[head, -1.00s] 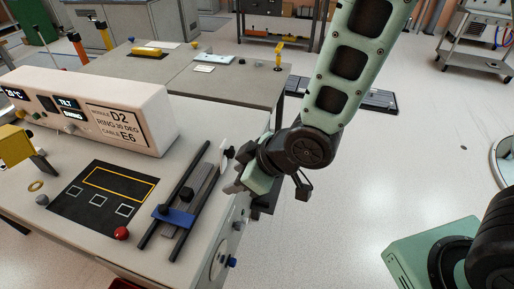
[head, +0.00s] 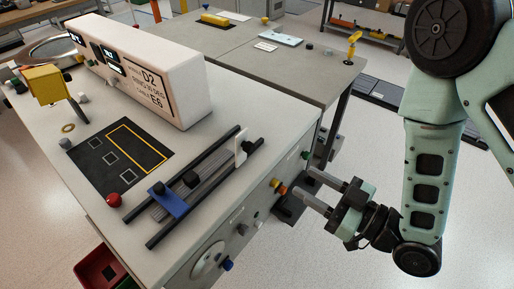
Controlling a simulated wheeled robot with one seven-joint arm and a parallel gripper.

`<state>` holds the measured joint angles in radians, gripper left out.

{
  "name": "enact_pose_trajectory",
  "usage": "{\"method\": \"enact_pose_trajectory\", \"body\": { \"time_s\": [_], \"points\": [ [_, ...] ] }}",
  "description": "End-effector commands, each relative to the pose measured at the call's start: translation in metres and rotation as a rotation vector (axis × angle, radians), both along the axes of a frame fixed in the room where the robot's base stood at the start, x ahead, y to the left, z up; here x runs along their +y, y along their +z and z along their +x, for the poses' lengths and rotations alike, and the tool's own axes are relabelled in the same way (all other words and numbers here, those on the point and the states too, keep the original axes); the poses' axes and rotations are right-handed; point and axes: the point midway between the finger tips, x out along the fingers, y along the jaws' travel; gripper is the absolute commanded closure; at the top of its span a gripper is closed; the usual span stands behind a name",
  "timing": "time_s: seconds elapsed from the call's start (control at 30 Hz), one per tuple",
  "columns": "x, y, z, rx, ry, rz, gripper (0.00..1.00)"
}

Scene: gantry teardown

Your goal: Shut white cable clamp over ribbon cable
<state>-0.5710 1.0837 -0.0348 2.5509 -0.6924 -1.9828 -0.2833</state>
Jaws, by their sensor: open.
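A white upright plate, which looks like the cable clamp (head: 241,147), stands at the far right end of two black rails on the bench. It appears raised, not lying flat. A grey ribbed strip, likely the ribbon cable (head: 213,173), runs between the rails. A blue crosspiece (head: 168,201) lies across their near end. My gripper (head: 303,182) is open and empty, off the bench's right side. Its two fingers point left toward the side panel, apart from the clamp. Whether the fingertips touch the panel I cannot tell.
The bench's side panel carries coloured knobs (head: 277,186) and a round dial (head: 207,261). A white console (head: 147,78) stands behind a black mat (head: 100,160). A red ball (head: 115,200) sits near the mat. A second table (head: 300,67) stands behind.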

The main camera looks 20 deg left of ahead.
Motion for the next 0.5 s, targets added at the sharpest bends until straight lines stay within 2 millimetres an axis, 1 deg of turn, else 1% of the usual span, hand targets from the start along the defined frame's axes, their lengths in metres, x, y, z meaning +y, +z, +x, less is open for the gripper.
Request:
{"method": "enact_pose_trajectory", "body": {
  "time_s": [0.13, 0.23, 0.5],
  "points": [
    [0.021, -0.003, 0.008, -0.006, 0.002, 0.005, 0.56],
    [0.025, -0.006, 0.011, -0.005, 0.001, 0.001, 0.56],
    [0.039, -0.006, 0.017, -0.005, 0.002, 0.001, 0.56]
  ]
}}
